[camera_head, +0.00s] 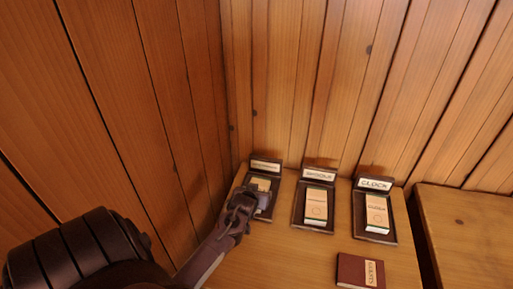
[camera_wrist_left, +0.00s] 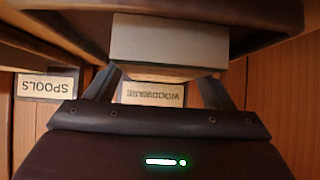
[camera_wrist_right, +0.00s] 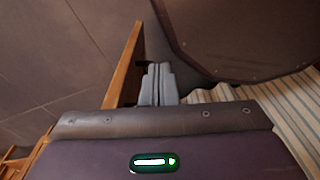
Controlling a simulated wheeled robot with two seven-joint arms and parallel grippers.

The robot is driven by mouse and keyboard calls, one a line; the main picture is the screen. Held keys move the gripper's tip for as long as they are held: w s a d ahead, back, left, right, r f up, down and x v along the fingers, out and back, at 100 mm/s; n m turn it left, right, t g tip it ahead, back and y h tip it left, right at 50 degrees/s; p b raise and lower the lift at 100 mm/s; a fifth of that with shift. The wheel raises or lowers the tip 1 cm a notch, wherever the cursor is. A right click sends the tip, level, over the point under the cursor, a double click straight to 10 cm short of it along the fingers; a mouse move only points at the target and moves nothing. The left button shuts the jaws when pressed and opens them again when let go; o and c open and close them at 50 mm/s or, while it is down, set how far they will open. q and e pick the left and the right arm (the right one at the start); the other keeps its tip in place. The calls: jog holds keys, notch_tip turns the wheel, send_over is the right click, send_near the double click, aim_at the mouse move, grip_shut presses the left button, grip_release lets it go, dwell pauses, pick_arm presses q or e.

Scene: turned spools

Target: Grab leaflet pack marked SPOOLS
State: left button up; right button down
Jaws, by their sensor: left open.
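Three dark trays stand in a row on a small wooden table, each with a label at its back and a pack of leaflets. The middle tray (camera_head: 299,211), whose label (camera_head: 319,175) reads SPOOLS, holds a cream and tan pack (camera_head: 316,206). The SPOOLS label also shows in the left wrist view (camera_wrist_left: 45,86). My left gripper (camera_head: 255,200) is open at the left tray, labelled WOODWARE (camera_wrist_left: 152,94). That tray's pack (camera_wrist_left: 168,42) shows just beyond and between its fingers, partly hidden in the head view. My right gripper (camera_wrist_right: 158,84) is shut and empty, away from the table.
The right tray, labelled CLOCK (camera_head: 374,184), holds a similar pack (camera_head: 377,212). A dark red book (camera_head: 352,270) lies at the table's front. Plank walls close in behind and at the left. Another wooden surface (camera_head: 470,225) stands at the right.

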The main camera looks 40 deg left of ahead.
pick_arm(q)
jog(key=c, duration=0.8)
jog(key=shift+r, duration=0.1)
jog(key=shift+c, duration=0.2)
